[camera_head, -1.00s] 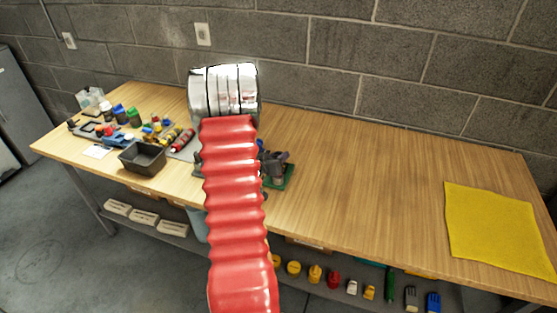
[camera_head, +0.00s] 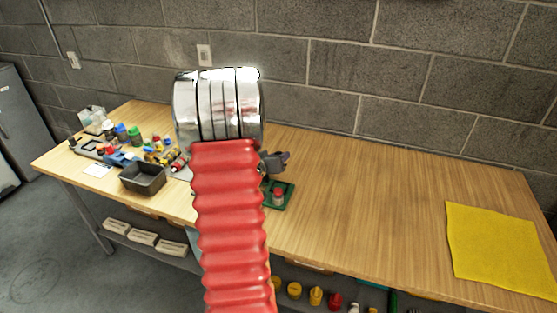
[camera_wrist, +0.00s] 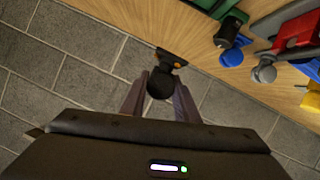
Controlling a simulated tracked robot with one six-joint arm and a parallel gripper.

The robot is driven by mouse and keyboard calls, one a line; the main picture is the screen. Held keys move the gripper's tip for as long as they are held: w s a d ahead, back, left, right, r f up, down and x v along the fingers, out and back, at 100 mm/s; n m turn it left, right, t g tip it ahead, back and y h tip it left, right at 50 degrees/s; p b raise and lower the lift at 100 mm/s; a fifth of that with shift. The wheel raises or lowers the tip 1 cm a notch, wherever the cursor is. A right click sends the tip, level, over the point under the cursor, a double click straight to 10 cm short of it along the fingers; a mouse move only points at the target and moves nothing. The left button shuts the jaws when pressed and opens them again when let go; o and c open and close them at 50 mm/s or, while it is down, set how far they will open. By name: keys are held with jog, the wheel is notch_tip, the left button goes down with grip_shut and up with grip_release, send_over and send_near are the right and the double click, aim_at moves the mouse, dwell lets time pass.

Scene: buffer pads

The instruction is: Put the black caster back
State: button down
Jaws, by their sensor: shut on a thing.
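The black caster (camera_wrist: 160,84) is held between the two fingers of my gripper (camera_wrist: 159,98) in the wrist view. Its round dark wheel shows between the fingertips, and a darker plate with a small orange spot sits beyond it. In the head view my gripper (camera_head: 274,162) is partly hidden behind my red arm sleeve. It appears above a green pad (camera_head: 287,201) on the wooden table (camera_head: 365,205). The caster cannot be made out clearly there.
A small red-topped item (camera_head: 278,195) stands on the green pad. A dark bin (camera_head: 143,178) and several small coloured items lie to the left. A yellow cloth (camera_head: 498,243) lies at the right. The table between pad and cloth is clear. A block wall (camera_head: 440,90) stands behind.

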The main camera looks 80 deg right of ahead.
jog(key=shift+w, duration=0.1)
dwell(0.3)
jog(key=w+a+r+n+t, duration=0.1)
jog(key=w+a+n+t, duration=0.45)
jog(key=w, duration=0.85)
jog(key=w+a+r+n+t, duration=0.1)
jog(key=w+a+n+t, duration=0.15)
jog(key=w+a, duration=0.9)
jog(key=w+a+r+n+t+y, duration=0.2)
jog(key=w+a+n+t+y, duration=0.3)
jog(key=w+a, duration=1.05)
jog(key=w+a+n+t+y, duration=0.2)
jog(key=w+a+n+y, duration=0.1)
jog(key=a, duration=1.3)
jog(key=w+a+n+t+y, duration=0.2)
jog(key=w+a+n+y, duration=0.1)
jog(key=a, duration=1.4)
jog(key=shift+w+n+y, duration=0.2)
jog(key=shift+n+y, duration=0.5)
jog(key=shift+y, duration=0.5)
jog(key=shift+d, duration=0.1)
